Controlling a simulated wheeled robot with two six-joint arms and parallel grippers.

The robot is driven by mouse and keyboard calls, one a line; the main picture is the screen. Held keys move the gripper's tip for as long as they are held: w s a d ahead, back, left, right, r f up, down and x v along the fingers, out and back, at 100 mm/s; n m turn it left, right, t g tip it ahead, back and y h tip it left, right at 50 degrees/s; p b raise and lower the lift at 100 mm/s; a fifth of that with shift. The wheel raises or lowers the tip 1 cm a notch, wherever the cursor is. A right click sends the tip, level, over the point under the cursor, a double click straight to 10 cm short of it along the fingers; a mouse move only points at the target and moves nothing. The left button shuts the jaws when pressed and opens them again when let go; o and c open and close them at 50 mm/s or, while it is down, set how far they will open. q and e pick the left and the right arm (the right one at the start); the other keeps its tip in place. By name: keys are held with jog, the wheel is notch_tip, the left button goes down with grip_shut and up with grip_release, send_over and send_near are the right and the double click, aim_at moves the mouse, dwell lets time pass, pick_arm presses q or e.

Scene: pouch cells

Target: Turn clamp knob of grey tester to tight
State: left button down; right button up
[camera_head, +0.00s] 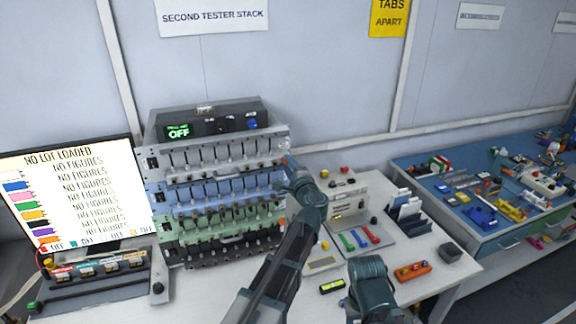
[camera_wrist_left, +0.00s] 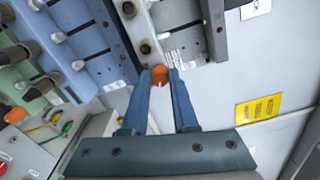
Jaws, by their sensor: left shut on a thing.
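The grey tester (camera_head: 222,153) is the upper unit of a stack, above a blue and a green one. In the left wrist view the grey tester (camera_wrist_left: 186,28) is at the top, with an orange clamp knob (camera_wrist_left: 159,76) at its edge. My left gripper (camera_head: 287,163) is at the right end of the grey tester. In the wrist view its two blue fingers (camera_wrist_left: 160,82) are shut on the orange knob, one on each side. The knob's pointer or markings are too small to read. My right gripper is not seen; only part of an arm shows at the bottom.
A black unit with a green OFF display (camera_head: 179,131) sits on top of the stack. A screen (camera_head: 70,195) stands left. A beige device (camera_head: 350,208) with coloured levers and a card rack (camera_head: 408,215) stand right of my left arm. A blue bench (camera_head: 480,190) is farther right.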

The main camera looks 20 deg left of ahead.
pick_arm(q)
jog(key=m, duration=1)
jog(key=shift+m, duration=0.4)
dwell(0.4)
jog(key=c, duration=0.7)
grip_release()
jog(key=v, duration=1.4)
jog(key=shift+a+f, duration=0.1)
